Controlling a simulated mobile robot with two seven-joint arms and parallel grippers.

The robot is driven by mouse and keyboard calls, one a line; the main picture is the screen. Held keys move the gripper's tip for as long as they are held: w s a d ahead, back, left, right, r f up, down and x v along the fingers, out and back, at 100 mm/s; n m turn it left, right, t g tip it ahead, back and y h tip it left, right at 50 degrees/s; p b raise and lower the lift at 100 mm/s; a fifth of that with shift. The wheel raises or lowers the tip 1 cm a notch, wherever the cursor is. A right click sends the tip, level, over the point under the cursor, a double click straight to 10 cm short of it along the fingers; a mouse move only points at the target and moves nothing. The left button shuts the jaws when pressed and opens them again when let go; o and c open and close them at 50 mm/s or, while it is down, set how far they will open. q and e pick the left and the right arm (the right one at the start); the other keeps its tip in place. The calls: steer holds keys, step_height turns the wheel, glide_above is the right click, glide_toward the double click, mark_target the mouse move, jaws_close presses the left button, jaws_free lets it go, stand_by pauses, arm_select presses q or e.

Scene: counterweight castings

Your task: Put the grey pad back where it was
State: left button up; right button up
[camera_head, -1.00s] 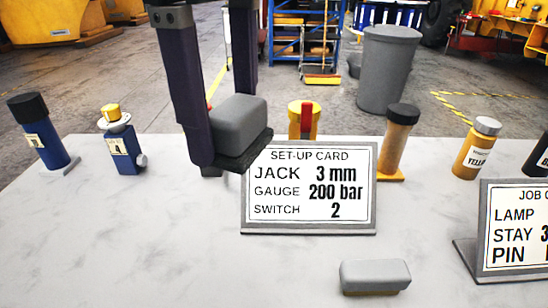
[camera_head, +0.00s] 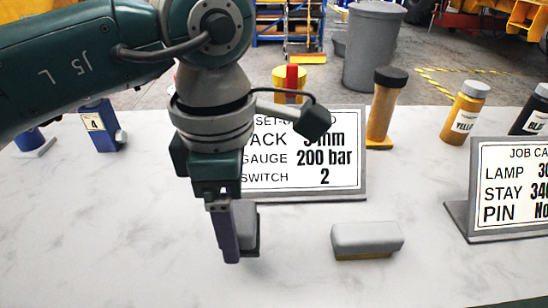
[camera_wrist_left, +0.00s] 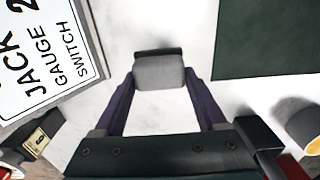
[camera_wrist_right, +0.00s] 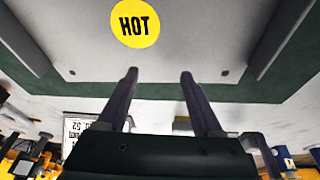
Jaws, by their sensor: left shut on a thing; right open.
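My left gripper (camera_head: 236,250) is shut on a grey pad (camera_head: 248,222) with a dark base, low over the table in front of the set-up card. The left wrist view shows the pad (camera_wrist_left: 160,73) between the two fingers (camera_wrist_left: 160,78). I cannot tell whether its base touches the table. A second grey pad (camera_head: 367,236) with a yellowish base lies on the table to the right of the held one, apart from it. My right gripper (camera_wrist_right: 159,74) is open and empty, facing a grey surface with a yellow HOT label (camera_wrist_right: 135,23); it is outside the head view.
The set-up card (camera_head: 335,160) stands behind the pads, partly hidden by my left arm. A job card (camera_head: 515,185) stands at right. Several bottles and posts line the back, including a brown cylinder (camera_head: 386,108). A dark green surface (camera_wrist_left: 265,40) shows in the left wrist view. The front-left table is clear.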

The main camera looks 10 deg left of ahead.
arm_select(q)
steer(key=shift+f+b, duration=0.3)
steer(key=shift+f, duration=1.95)
arm_select(e)
steer(key=shift+f, duration=0.3)
arm_select(q)
steer(key=shift+f, duration=0.1)
arm_select(e)
steer(key=shift+f, duration=0.15)
arm_select(q)
steer(key=o, duration=1.2)
steer(key=shift+o, duration=0.2)
steer(key=shift+r, duration=0.2)
arm_select(e)
steer(key=shift+r, duration=0.2)
arm_select(q)
steer(key=shift+r, duration=0.35)
step_height(320, 180, up, 11)
steer(key=shift+r+p, duration=0.1)
steer(key=shift+p, duration=0.5)
arm_select(e)
steer(key=shift+r, duration=0.55)
